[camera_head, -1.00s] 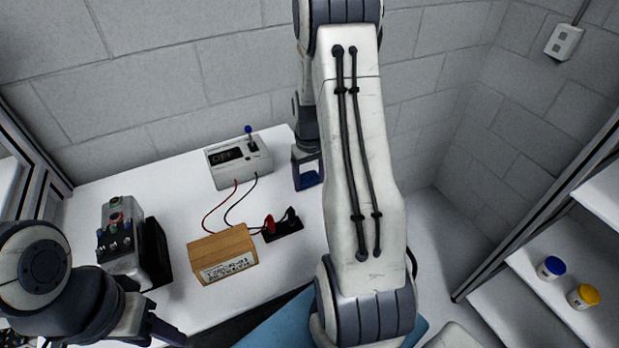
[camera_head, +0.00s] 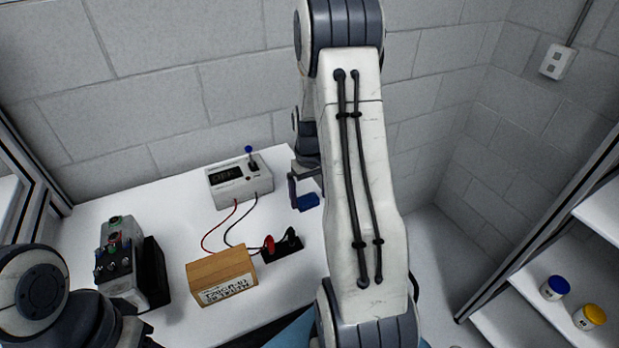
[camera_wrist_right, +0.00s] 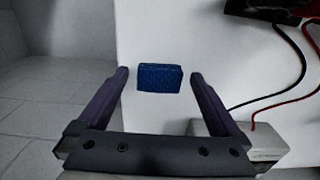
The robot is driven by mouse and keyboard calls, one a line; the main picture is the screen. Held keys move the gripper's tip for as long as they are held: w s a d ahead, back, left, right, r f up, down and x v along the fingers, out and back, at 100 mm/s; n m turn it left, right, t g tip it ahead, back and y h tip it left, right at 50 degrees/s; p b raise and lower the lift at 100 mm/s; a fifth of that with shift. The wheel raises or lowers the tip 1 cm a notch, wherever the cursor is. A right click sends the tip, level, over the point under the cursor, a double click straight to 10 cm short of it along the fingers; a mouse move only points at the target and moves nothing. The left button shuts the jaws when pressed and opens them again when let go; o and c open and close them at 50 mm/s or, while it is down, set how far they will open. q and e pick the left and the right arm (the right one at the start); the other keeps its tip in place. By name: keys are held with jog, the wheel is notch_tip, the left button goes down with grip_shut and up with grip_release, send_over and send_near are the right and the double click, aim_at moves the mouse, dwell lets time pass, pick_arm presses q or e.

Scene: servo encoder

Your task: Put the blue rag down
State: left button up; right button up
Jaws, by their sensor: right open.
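The blue rag (camera_head: 306,202) is a small folded block lying on the white table near its back right edge. In the right wrist view the rag (camera_wrist_right: 160,77) rests flat on the white surface, just beyond and between the fingertips. My right gripper (camera_head: 296,181) is open at the rag, and it also shows in the right wrist view (camera_wrist_right: 158,74) with clear gaps on both sides of the rag. My left arm is at the lower left of the head view; its gripper fingers are out of frame.
A grey box with a display and blue-topped lever (camera_head: 239,180) stands just left of the rag. Red and black wires run to plugs (camera_head: 282,245) by a cardboard box (camera_head: 222,275). A button unit (camera_head: 122,262) stands at left. Jars (camera_head: 555,288) sit on right shelves.

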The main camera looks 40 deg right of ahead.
aim_at(309, 202)
notch_tip(309, 202, up, 10)
dwell(0.3)
jog(key=s+a+r+n, duration=0.2)
jog(key=a+n, duration=0.1)
jog(key=a, duration=0.9)
jog(key=s+a+r+n, duration=0.1)
jog(key=s+a+n, duration=0.1)
jog(key=a, duration=0.9)
jog(key=s+a+n, duration=0.2)
jog(key=s+a, duration=0.3)
jog(key=s, duration=0.3)
jog(key=s+a+n+y, duration=0.1)
jog(key=s+a+n, duration=0.2)
jog(key=s+a, duration=0.2)
jog(key=s, duration=0.3)
jog(key=shift+s+a, duration=0.15)
jog(key=shift+a, duration=0.2)
jog(key=shift+r, duration=0.1)
